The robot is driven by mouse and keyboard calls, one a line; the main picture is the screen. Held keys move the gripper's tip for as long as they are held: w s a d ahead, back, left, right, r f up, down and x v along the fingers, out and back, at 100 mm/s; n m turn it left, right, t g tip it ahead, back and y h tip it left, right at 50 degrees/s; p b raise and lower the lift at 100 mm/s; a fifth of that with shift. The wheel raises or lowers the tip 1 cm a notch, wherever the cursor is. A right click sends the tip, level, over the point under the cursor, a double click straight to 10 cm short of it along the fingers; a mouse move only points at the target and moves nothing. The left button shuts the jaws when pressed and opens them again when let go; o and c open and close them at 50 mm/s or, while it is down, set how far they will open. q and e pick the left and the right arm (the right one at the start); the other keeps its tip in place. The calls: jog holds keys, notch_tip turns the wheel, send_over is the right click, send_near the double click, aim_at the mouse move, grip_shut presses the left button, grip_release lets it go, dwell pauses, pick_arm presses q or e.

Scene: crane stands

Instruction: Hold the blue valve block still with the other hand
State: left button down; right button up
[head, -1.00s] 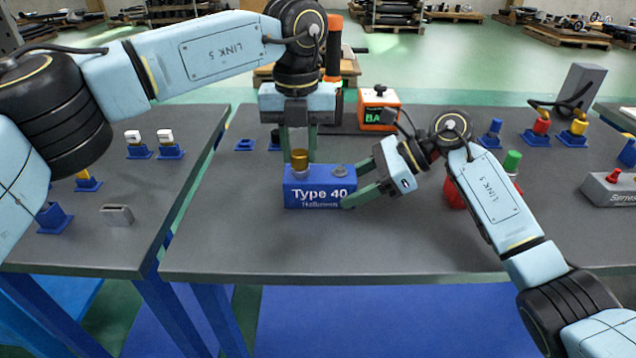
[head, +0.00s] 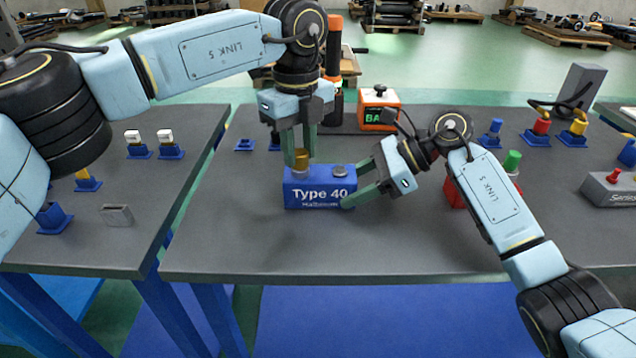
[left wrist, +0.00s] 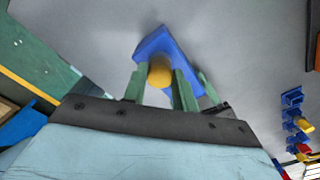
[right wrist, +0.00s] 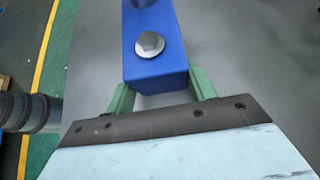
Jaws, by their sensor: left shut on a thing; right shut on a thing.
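The blue valve block (head: 320,192), marked "Type 40", stands upright on the grey table. It has a brass-yellow cap (head: 301,158) at its left end and a grey round plug (head: 340,171) at its right end. My left gripper (head: 301,158) points down from above and is shut on the yellow cap, which also shows between its fingers in the left wrist view (left wrist: 159,74). My right gripper (head: 362,192) comes in from the right and is shut on the block's right end. In the right wrist view the blue block (right wrist: 155,65) sits between the green fingers.
An orange and black box (head: 378,108) stands behind the block. A red object with a green top (head: 512,162) stands behind my right arm. A grey box with a red knob (head: 612,188) is at far right. The table front is clear.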

pick_arm(q)
jog(key=shift+r+n, duration=0.15)
jog(key=shift+n, duration=0.25)
jog(key=n, duration=0.4)
jog(key=shift+n, duration=0.4)
jog(key=n, duration=0.5)
jog(key=c, duration=1)
grip_release()
jog(key=shift+c, duration=0.9)
